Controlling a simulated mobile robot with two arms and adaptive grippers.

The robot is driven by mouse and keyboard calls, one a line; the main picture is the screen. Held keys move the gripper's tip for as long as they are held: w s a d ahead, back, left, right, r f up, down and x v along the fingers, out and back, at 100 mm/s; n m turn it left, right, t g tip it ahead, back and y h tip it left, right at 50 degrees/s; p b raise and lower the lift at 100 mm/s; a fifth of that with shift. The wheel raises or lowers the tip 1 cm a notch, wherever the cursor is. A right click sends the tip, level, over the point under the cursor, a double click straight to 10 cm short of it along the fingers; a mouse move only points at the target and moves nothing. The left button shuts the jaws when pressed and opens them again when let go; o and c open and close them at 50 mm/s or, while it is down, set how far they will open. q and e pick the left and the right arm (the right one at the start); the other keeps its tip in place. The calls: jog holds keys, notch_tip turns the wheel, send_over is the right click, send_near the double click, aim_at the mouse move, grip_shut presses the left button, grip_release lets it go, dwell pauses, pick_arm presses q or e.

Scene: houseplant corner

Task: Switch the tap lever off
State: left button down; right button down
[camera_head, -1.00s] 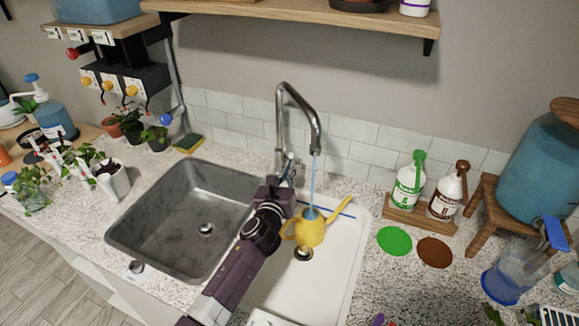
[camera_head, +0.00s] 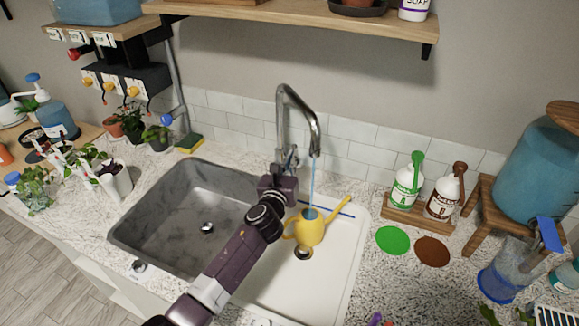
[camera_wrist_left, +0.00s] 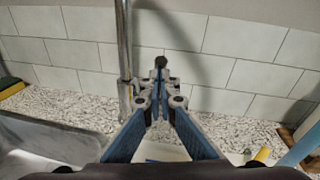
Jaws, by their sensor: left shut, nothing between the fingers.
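The chrome tap (camera_head: 283,120) stands behind the sinks, and a thin blue stream of water (camera_head: 312,180) runs from its spout. The stream falls into a yellow watering can (camera_head: 311,230) standing in the white basin. My left gripper (camera_head: 287,160) is shut and empty, close by the tap's base, in front of where the lever sits. The lever is mostly hidden by the gripper, so its angle and any contact cannot be told. In the left wrist view the fingertips (camera_wrist_left: 160,82) meet just right of the tap post (camera_wrist_left: 123,50). My right gripper is not in view.
A grey steel sink (camera_head: 150,215) lies left of the white basin (camera_head: 335,270). A yellow-green sponge (camera_head: 189,143) lies behind the steel sink. Two pump bottles stand on a wooden tray (camera_head: 420,219) to the right. The tiled wall (camera_head: 350,140) is close behind the tap.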

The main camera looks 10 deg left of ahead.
pick_arm(q)
jog(key=shift+w+d+r+p, duration=0.15)
jog(key=shift+w+r+p, duration=0.15)
jog(key=shift+w+r, duration=0.7)
jog(key=shift+w+d+r, duration=0.15)
jog(key=shift+w+r, duration=0.05)
jog(key=shift+w, duration=0.45)
jog(key=shift+w+d+r, duration=0.1)
jog(key=shift+w+r, duration=0.05)
jog(key=shift+w, duration=0.45)
jog(key=shift+r, duration=0.15)
